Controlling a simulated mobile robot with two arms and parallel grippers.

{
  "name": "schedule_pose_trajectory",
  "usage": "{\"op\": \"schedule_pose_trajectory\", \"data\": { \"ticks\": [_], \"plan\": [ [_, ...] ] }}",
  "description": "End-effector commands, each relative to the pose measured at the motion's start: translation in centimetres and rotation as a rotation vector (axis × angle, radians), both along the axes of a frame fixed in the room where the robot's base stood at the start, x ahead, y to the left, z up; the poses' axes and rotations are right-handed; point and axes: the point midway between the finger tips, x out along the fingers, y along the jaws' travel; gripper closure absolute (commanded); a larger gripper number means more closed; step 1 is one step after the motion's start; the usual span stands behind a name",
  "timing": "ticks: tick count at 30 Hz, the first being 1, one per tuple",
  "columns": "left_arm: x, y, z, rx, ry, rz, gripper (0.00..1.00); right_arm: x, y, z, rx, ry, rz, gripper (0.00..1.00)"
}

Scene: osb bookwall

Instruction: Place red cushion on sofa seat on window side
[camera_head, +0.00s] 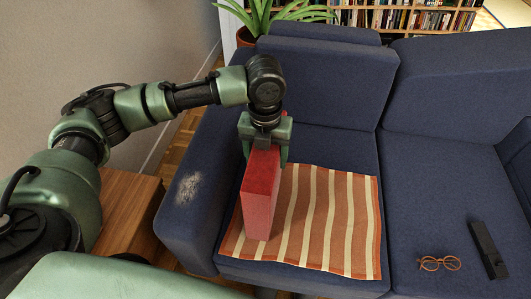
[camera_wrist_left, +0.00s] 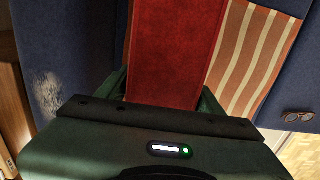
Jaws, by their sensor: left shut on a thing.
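The red cushion (camera_head: 259,200) is a slim block held upright, on its narrow end, below my left gripper (camera_head: 266,150). The gripper is shut on its upper part, one finger on each side. The cushion is over the left part of an orange and cream striped blanket (camera_head: 335,218) on the left seat of the blue sofa (camera_head: 350,140). I cannot tell whether its lower end touches the blanket. In the left wrist view the red cushion (camera_wrist_left: 172,45) fills the space between the fingers. My right gripper is not in view.
The sofa's left armrest (camera_head: 190,195) has a pale worn patch and is close to the cushion. Glasses (camera_head: 439,263) and a black remote (camera_head: 487,249) lie on the right seat. A wooden side table (camera_head: 130,205) stands left. A plant (camera_head: 275,15) and bookshelf (camera_head: 405,17) are behind.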

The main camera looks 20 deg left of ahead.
Motion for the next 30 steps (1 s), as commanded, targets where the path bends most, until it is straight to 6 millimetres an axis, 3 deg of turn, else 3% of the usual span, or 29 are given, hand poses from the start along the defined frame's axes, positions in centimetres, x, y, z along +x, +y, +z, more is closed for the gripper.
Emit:
{"op": "schedule_pose_trajectory", "data": {
  "ticks": [2,3,4,17,19,23,30],
  "plan": [
    [-0.9,-0.1,-1.1,0.003,0.031,-0.007,1.0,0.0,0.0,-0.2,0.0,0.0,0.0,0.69],
    [-0.9,-0.1,-1.2,0.004,0.031,-0.007,0.21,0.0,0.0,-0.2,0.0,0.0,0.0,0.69],
    [-0.9,-0.1,-1.2,0.004,0.03,-0.007,0.13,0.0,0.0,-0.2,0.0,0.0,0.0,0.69],
    [-0.5,0.0,-0.3,0.005,0.018,-0.005,0.1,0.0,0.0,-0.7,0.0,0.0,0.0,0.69],
    [-0.4,0.0,0.5,0.004,0.013,-0.005,0.1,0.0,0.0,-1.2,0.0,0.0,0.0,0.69],
    [-0.4,0.0,3.8,0.004,0.014,-0.004,0.1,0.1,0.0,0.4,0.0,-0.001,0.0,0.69],
    [-0.5,-0.1,8.4,0.003,0.015,-0.004,0.1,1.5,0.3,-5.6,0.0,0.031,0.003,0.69]
  ]
}}
